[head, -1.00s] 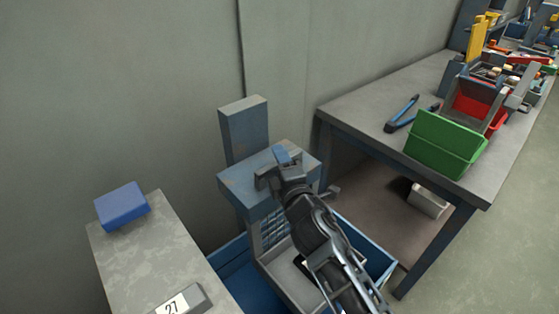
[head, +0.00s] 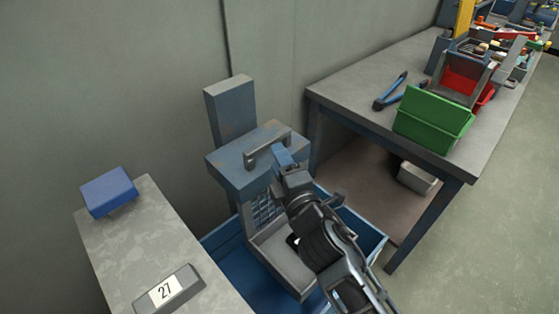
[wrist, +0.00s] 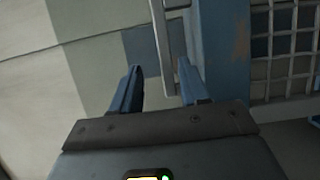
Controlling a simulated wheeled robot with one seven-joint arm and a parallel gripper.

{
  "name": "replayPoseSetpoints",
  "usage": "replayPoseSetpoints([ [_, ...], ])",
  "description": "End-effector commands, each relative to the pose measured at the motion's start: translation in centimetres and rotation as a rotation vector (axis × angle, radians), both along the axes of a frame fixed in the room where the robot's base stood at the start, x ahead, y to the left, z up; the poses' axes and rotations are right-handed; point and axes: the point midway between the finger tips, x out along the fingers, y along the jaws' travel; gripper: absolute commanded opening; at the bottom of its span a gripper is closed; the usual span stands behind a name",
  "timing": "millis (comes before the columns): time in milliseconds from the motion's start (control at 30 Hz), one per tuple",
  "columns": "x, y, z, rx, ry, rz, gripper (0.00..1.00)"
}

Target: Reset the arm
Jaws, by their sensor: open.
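My gripper (head: 283,157) is in the middle of the head view, in front of the blue-grey machine (head: 228,172) with a bar handle (head: 267,148) on its top. The machine's grid front (wrist: 285,50) is at the right of the wrist view. My arm hides part of the machine's lower front.
A workbench (head: 365,90) at right holds a green bin (head: 433,122) and blue-handled pliers (head: 392,92). A blue tray (head: 228,250) lies below the machine. Open floor (head: 480,235) lies at right.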

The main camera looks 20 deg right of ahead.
Motion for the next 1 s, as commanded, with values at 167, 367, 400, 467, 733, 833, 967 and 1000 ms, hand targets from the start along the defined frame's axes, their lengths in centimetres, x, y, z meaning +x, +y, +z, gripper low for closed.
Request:
replayPoseSetpoints([
  [167, 0.0, 0.0, 0.0, 0.000, 0.000, 0.000, 0.45],
  [367, 0.0, 0.0, 0.0, 0.000, 0.000, 0.000, 0.45],
  [400, 0.0, 0.0, 0.0, 0.000, 0.000, 0.000, 0.45],
  [467, 0.0, 0.0, 0.0, 0.000, 0.000, 0.000, 0.45],
  [733, -1.5, 0.0, -0.9, 0.042, 0.013, 0.008, 0.45],
  [833, -4.5, 0.1, -2.4, 0.131, 0.035, 0.021, 0.45],
  [967, -10.2, 0.1, -4.2, 0.308, 0.070, 0.039, 0.45],
  [1000, -12.0, 0.2, -4.6, 0.366, 0.082, 0.042, 0.45],
])
